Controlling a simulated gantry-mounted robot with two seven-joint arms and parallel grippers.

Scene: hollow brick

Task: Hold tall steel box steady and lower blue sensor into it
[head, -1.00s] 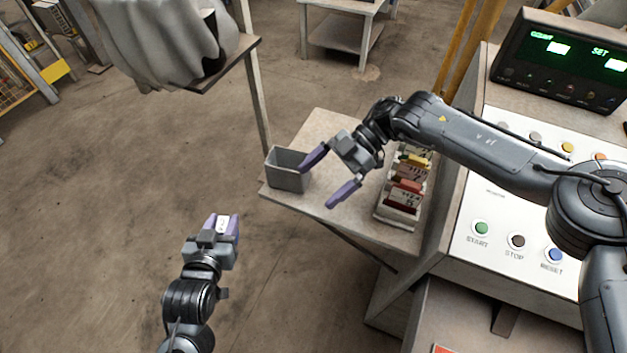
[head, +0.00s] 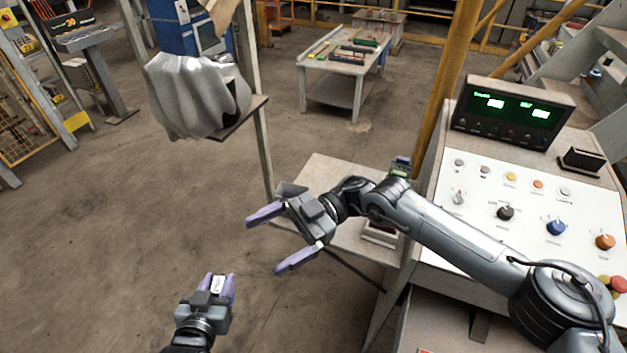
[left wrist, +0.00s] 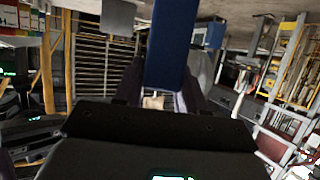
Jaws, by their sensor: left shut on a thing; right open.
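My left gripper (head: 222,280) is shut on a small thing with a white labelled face. In the left wrist view a long blue body, the blue sensor (left wrist: 172,50), extends from between the fingers. The grey steel box (head: 290,189) stands open on the small table at the centre of the head view, mostly hidden behind my right gripper. My right gripper (head: 268,242) is open and empty, its fingers pointing left in front of the box. Whether a finger touches the box cannot be told.
The small table (head: 325,172) also bears a rack of cards (head: 380,236), largely covered by my right arm. A control console (head: 480,215) stands to the right. A post and shelf with a grey draped cover (head: 195,100) stand behind left. Open floor lies left.

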